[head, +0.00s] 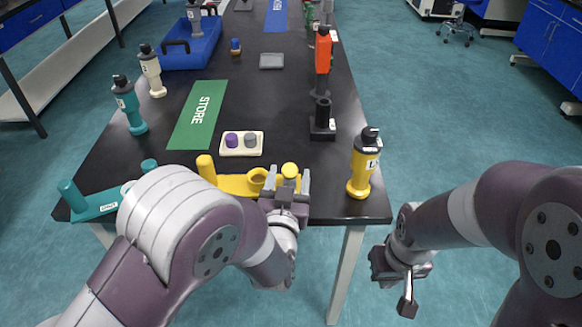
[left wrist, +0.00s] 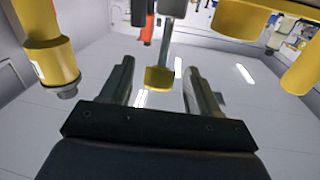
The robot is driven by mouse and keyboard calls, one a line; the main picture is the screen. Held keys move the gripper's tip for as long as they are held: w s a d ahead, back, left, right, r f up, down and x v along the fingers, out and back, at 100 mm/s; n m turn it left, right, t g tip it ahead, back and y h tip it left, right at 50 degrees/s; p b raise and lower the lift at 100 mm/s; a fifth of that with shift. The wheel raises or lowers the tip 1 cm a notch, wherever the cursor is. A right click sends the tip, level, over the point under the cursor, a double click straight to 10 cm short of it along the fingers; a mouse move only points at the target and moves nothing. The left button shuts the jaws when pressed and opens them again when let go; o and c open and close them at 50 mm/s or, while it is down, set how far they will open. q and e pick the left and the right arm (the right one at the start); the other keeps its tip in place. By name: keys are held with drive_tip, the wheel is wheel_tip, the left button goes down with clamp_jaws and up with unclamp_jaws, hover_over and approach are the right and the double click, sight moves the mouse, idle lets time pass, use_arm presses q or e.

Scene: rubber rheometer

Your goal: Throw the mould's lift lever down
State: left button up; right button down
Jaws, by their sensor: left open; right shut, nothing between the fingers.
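A yellow fixture (head: 236,184) with an upright post and a round ring lies at the table's near edge. At its right end is a yellow knob (head: 290,170), which I take for the lift lever's end. The left wrist view shows the knob (left wrist: 158,79) on a thin grey stem. My left gripper (head: 287,184) is open, its fingers on either side of the knob; I cannot tell whether they touch it. My left arm hides part of the fixture. My right gripper (head: 403,276) is shut and empty, off the table's right side.
A yellow bottle-shaped piece (head: 362,165) stands at the near right corner. A teal fixture (head: 96,203) lies at the near left. A white tray (head: 241,152) holds two small pucks. A black stand (head: 322,122) is behind. The green STORE mat (head: 196,115) is bare.

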sight(291, 166)
use_arm(q)
drive_tip(key=shift+w+d, duration=0.15)
drive_tip(key=shift+w, duration=0.85)
drive_tip(key=shift+w+d, duration=0.1)
drive_tip(key=shift+w, duration=0.85)
use_arm(e)
drive_tip(key=shift+f, duration=0.1)
